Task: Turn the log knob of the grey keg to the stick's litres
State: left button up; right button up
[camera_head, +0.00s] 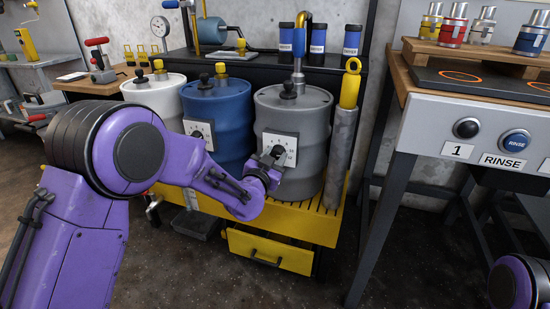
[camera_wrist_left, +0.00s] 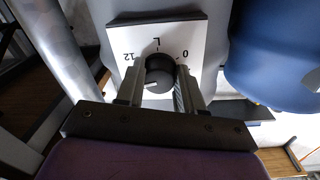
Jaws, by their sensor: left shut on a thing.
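The grey keg (camera_head: 305,115) stands upright on a yellow slatted stand (camera_head: 330,222), with a white dial plate (camera_head: 290,142) on its front. My left gripper (camera_head: 276,154) is at that plate. In the left wrist view, the fingers of my left gripper (camera_wrist_left: 160,88) are shut on the black log knob (camera_wrist_left: 158,72), one on each side. The dial plate (camera_wrist_left: 184,38) appears upside down there, with 12, L and 0 readable. A pale pointer mark shows on the knob, partly between the fingers. A yellow-handled stick (camera_head: 350,88) stands in a grey tube right of the keg.
A blue keg (camera_head: 225,110) with its own dial and a white keg (camera_head: 150,92) stand left of the grey one. A bench (camera_head: 480,120) with a RINSE button (camera_head: 516,142) stands at right. Part of my right arm shows at bottom right.

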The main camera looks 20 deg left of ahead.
pick_arm(q)
jog(key=shift+n+p, duration=0.65)
jog(key=shift+n, duration=0.35)
jog(key=n+p, duration=0.1)
jog(key=n, duration=0.2)
jog(key=shift+d+n+p, duration=0.1)
jog(key=shift+n+p, duration=0.2)
jog(key=shift+p, duration=0.05)
jog(key=n+p, duration=0.1)
jog(key=n, duration=0.2)
jog(key=shift+n, duration=0.4)
jog(key=n+p, duration=0.1)
jog(key=n, duration=0.2)
jog(key=shift+d+n, duration=0.1)
jog(key=shift+n, duration=0.2)
jog(key=n, duration=0.5)
jog(key=shift+n+y, duration=0.3)
jog(key=shift+n, duration=0.1)
jog(key=n, duration=0.5)
jog(key=shift+d+n, duration=0.1)
jog(key=shift+n, duration=0.2)
